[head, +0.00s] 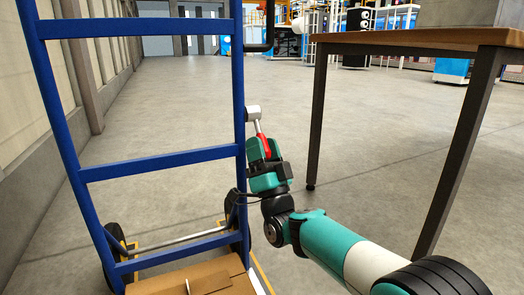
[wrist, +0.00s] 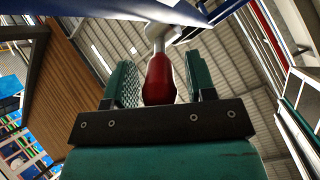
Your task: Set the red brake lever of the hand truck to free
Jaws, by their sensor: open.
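The blue hand truck (head: 157,172) stands upright at the left in the head view. Its brake lever has a red grip (head: 263,141) and a pale grey shank that runs up to a light pivot block (head: 252,113) on the right upright. My gripper (head: 263,152) is at the red grip, just right of that upright. In the wrist view the red grip (wrist: 160,80) stands between the two green fingers of my gripper (wrist: 158,85), with gaps on both sides. The gripper is open. The lower end of the grip is hidden behind the gripper body.
A cardboard box (head: 180,278) sits low on the hand truck. A wooden-topped table (head: 420,38) with dark legs stands to the right. A wall (head: 60,110) runs along the left. The floor (head: 200,85) behind the truck is clear.

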